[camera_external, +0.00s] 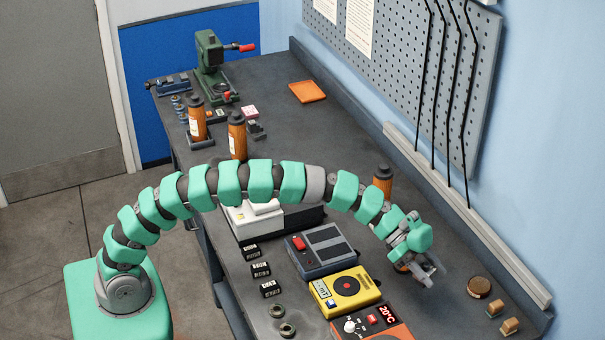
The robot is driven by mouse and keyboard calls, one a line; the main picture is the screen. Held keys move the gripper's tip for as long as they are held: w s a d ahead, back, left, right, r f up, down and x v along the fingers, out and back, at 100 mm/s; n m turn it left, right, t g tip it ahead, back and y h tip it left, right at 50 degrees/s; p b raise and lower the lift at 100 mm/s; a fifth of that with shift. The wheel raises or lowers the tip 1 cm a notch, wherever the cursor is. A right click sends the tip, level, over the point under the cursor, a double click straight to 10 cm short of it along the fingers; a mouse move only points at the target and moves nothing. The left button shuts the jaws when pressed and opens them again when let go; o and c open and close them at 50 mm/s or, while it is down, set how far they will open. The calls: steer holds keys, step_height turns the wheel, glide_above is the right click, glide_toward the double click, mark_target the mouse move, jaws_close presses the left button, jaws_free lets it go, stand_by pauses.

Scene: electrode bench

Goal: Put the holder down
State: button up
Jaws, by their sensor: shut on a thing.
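My gripper (427,275) is at the right of the bench, low over the bare top beside the yellow meter. Its grey fingers point down and toward the front right. It is shut on the holder, which is mostly hidden by the fingers and wrist. I cannot tell whether the holder touches the bench. A small orange-brown part (402,267) shows just left of the gripper; I cannot tell what it belongs to.
The yellow meter (346,292), a grey-blue box (322,249) and an orange-red unit (372,328) with a red display are left of my gripper. An orange bottle (383,177) stands behind my arm. A round brown piece (479,287) and small tan blocks lie at right.

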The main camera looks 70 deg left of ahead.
step_height(320, 180, down, 10)
steer(key=b, duration=0.3)
steer(key=shift+r, duration=0.15)
steer(key=o, duration=1.3)
steer(key=shift+r, duration=0.1)
steer(key=p+v, duration=0.1)
steer(key=v, duration=1.1)
